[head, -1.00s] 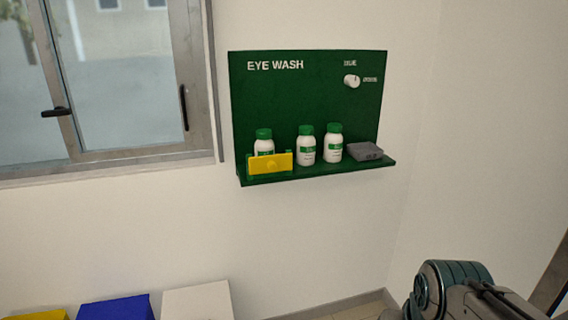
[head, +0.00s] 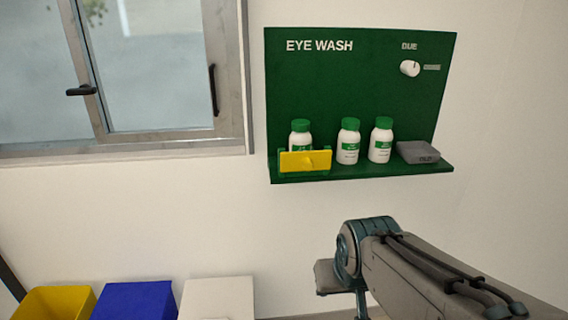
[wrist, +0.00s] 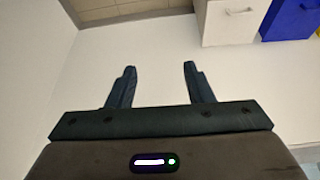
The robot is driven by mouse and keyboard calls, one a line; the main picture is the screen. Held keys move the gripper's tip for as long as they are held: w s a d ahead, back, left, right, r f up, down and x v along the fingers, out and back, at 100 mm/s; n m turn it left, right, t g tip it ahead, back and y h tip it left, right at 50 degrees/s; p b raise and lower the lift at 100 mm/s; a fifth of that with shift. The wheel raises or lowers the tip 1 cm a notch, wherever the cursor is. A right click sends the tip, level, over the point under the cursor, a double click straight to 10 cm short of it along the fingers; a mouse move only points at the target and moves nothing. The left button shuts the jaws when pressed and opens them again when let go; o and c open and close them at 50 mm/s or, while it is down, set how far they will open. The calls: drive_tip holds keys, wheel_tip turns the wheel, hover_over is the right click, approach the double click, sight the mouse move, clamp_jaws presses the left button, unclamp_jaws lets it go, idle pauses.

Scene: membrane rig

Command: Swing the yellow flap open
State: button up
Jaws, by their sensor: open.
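The yellow flap (head: 305,161) is a flat panel with a small knob at the front left of the green eye wash shelf. It stands upright across the front of a white bottle with a green cap (head: 300,132), hiding the bottle's lower part. My gripper (wrist: 158,78) shows in the wrist view with its two fingers apart and nothing between them. In the head view my arm is at the lower right, below the shelf and away from the flap. The gripper's fingers cannot be made out there.
Two more white bottles (head: 348,141) (head: 381,140) and a grey box (head: 418,152) stand on the green shelf (head: 440,168). A white knob (head: 410,68) is on the backboard. A window (head: 150,70) is at left. Yellow (head: 55,302), blue (head: 135,301) and white (head: 218,298) bins stand below.

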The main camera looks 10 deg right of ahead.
drive_tip(key=w+t+b, duration=0.2)
drive_tip(key=w+t, duration=0.4)
drive_tip(key=w, duration=0.5)
drive_tip(key=m+t+p, duration=0.1)
drive_tip(key=t+p, duration=0.6)
approach(309, 167)
drive_tip(key=shift+s+r, duration=0.15)
drive_tip(key=shift+s, duration=0.95)
drive_tip(key=w+p, duration=0.2)
drive_tip(key=w, duration=0.1)
drive_tip(key=w+p, duration=0.2)
drive_tip(key=w, duration=0.2)
drive_tip(key=w+p, duration=0.2)
drive_tip(key=w, duration=0.2)
drive_tip(key=shift+f+p, duration=0.25)
drive_tip(key=shift+p, duration=0.15)
clamp_jaws()
